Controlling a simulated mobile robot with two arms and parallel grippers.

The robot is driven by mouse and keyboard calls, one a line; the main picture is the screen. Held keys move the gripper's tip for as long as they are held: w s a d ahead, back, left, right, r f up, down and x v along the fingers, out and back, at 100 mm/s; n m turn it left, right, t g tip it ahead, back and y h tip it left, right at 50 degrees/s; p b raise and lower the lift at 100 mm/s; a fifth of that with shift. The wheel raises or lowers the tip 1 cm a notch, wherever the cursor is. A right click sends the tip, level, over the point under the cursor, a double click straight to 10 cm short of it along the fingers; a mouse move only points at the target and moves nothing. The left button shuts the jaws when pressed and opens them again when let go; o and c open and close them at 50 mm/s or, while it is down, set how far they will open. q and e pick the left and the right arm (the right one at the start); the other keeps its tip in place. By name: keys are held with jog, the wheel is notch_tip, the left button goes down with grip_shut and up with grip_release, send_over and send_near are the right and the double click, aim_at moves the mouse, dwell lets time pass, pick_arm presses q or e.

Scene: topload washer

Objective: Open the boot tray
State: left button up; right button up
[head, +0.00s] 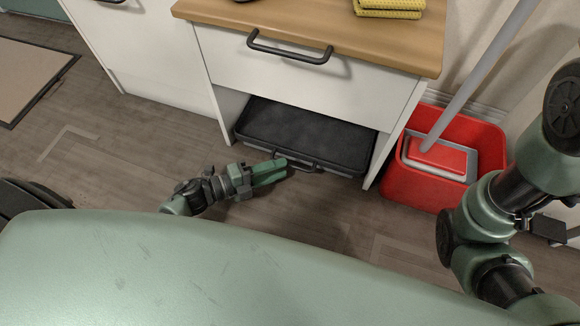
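The boot tray (305,137) is a black, shallow tray low in the open bay under the white cabinet's drawer. Its front shows a dark bar handle (300,164). It sits mostly inside the bay, with its front edge near the bay's opening. My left gripper (284,171) is low over the floor in front of the tray. Its green fingers point right, with their tips at or very near the left part of the handle. I cannot tell whether they touch it or how far apart they are. My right arm shows at the right, but its gripper is not visible.
The cabinet drawer (300,75) with its dark handle is above the bay, under a wooden top (310,30) with yellow cloths (390,8). A red bucket (410,187) with a mop stands right of the cabinet. The floor before the bay is clear.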

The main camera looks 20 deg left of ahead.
aim_at(290, 165)
pick_arm(q)
jog(key=shift+b+x, duration=0.7)
jog(key=shift+x, duration=1.35)
grip_shut()
